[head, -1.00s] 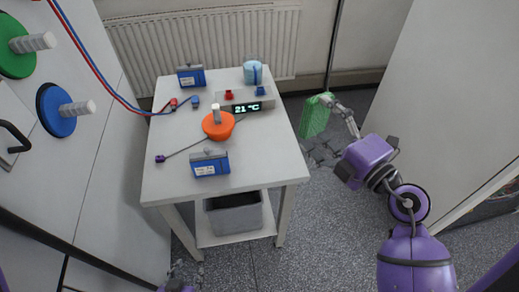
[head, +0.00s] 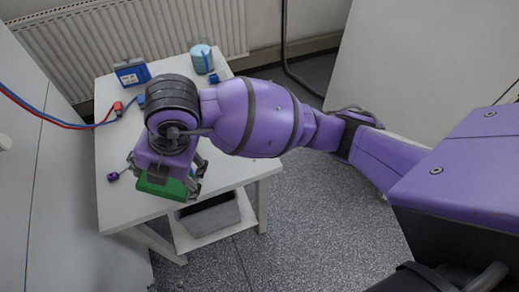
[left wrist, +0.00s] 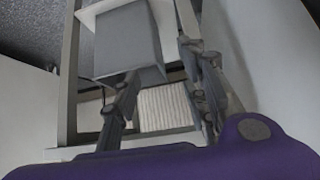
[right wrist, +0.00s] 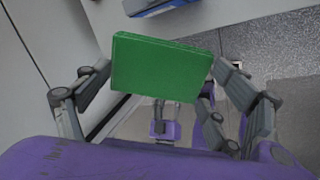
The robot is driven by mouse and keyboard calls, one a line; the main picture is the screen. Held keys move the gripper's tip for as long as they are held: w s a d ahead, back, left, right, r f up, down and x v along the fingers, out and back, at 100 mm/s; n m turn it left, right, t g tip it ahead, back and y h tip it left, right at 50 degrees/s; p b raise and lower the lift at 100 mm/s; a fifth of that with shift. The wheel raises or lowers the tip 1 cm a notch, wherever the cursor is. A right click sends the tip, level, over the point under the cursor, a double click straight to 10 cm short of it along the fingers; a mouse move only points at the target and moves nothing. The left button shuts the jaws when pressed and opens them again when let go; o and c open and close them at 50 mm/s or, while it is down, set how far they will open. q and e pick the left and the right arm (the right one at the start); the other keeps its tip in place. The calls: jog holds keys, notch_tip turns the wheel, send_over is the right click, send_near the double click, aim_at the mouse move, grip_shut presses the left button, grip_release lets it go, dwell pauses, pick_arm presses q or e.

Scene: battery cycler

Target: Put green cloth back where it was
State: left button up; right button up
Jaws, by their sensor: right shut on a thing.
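The green cloth (head: 160,186) hangs below my right gripper (head: 168,182) in the head view, over the front part of the white table. In the right wrist view the cloth (right wrist: 158,68) is a flat green slab, and my right gripper (right wrist: 160,85) is shut on it with one finger at each side. My left gripper (left wrist: 163,100) shows in the left wrist view with its fingers apart and nothing between them, low by the table's lower shelf. My right arm hides much of the tabletop in the head view.
The white table (head: 112,215) bears a blue box (head: 131,73), a light blue roll (head: 202,59) and red and blue cable plugs (head: 118,108). A grey bin (head: 210,217) stands on its lower shelf. Another blue box (right wrist: 150,5) shows in the right wrist view.

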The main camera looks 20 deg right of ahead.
jog(key=w+d+f+m+h, duration=0.1)
jog(key=w+d+f, duration=0.2)
jog(key=d, duration=0.4)
jog(key=w+d+f+m+g+h, duration=0.1)
jog(key=w+d+f, duration=0.2)
jog(key=d, duration=0.3)
jog(key=w+d+f+h+b, duration=0.1)
jog(key=w+d+f, duration=0.2)
jog(key=d+f, duration=0.2)
jog(key=shift+w+d+f+m+g+h, duration=0.1)
jog(key=shift+w+d+m+g+h, duration=0.1)
jog(key=shift+d, duration=0.45)
jog(key=shift+w+d+m+g+h, duration=0.1)
jog(key=shift+w+d+m+g, duration=0.1)
jog(key=shift+d, duration=0.45)
jog(key=shift+w+d+f, duration=0.2)
jog(key=shift+d+f, duration=0.3)
jog(key=shift+f, duration=0.2)
notch_tip(320, 180, down, 3)
jog(key=shift+r, duration=0.2)
jog(key=shift+f, duration=0.3)
jog(key=o, duration=0.9)
pick_arm(q)
jog(key=shift+w+a+f, duration=0.1)
jog(key=shift+w+f, duration=0.1)
jog(key=shift+f, duration=0.25)
jog(key=shift+s, duration=0.1)
